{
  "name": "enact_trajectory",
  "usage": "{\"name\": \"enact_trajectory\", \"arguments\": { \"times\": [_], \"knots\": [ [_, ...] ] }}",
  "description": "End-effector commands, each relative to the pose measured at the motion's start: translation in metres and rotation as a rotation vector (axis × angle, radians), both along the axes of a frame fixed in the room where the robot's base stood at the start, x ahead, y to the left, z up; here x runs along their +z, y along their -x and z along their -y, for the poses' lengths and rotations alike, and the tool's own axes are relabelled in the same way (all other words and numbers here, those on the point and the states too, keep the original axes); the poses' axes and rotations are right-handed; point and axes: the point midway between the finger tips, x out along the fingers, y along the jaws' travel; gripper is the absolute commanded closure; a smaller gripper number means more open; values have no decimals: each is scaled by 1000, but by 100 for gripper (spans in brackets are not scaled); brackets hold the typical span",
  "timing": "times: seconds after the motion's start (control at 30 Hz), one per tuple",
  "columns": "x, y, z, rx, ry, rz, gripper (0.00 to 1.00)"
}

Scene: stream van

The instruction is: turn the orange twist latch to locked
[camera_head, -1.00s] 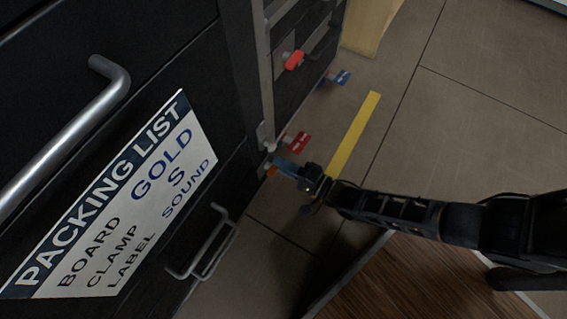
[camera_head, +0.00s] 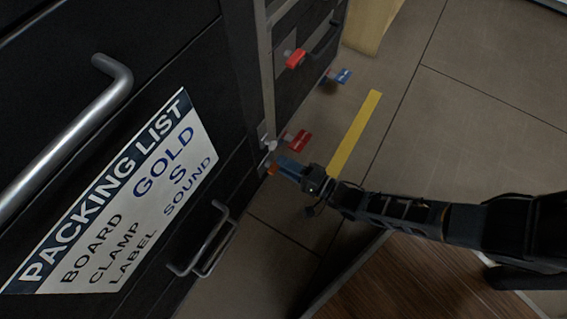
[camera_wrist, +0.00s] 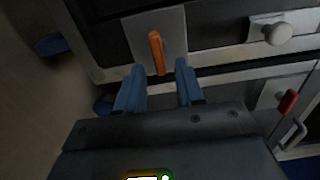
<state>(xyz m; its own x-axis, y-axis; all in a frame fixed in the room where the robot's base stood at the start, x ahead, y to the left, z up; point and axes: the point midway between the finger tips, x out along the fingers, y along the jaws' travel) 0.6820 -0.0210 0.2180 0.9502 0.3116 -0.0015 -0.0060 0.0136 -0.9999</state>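The orange twist latch (camera_wrist: 156,50) is a narrow bar on a grey plate in the wrist view. It stands nearly upright in that picture, tilted slightly. My gripper (camera_wrist: 160,67) has its two blue fingers spread, one on each side of the latch's lower end, with gaps visible on both sides. How deep the fingers reach around it is hard to tell. In the head view, the orange latch (camera_head: 271,169) shows only as a small patch at the cabinet edge, partly hidden by my gripper (camera_head: 280,167).
A red latch (camera_head: 296,58), a red tag (camera_head: 299,142) and a blue tag (camera_head: 343,76) stick out nearby. A round knob (camera_wrist: 277,34) is right of the latch. Bar handles (camera_head: 210,240) project from the dark cabinet. The floor beside the yellow strip (camera_head: 354,134) is open.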

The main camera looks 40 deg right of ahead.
Motion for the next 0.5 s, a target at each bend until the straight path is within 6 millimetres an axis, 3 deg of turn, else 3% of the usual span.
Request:
{"name": "enact_trajectory", "arguments": {
  "times": [0.3, 0.5],
  "knots": [
    [1, 49, 16, 0, 2, -3, 63],
    [0, 64, 20, 2, 1, -2, 63]
  ]
}}
